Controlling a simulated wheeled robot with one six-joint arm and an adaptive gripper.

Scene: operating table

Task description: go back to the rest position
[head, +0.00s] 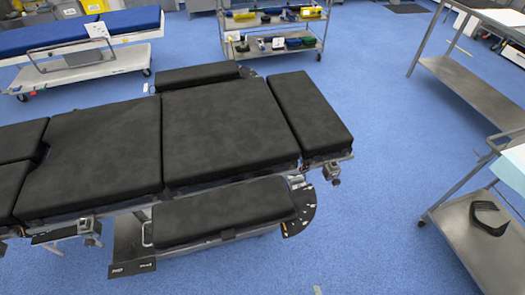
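My gripper is not in the head view, and no part of my arm shows there. The operating table (230,130) fills the left and middle of the view. It has black padded sections, with a separate long pad (224,212) along its near side and another pad (197,76) along its far side. Nothing lies on the pads.
A steel trolley (468,235) with a black curved object (489,217) on its lower shelf stands at the right. A second steel table (470,88) is at the upper right. A shelf cart (275,48) and a blue-topped stretcher (60,37) stand behind. Blue floor (375,130) is clear between.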

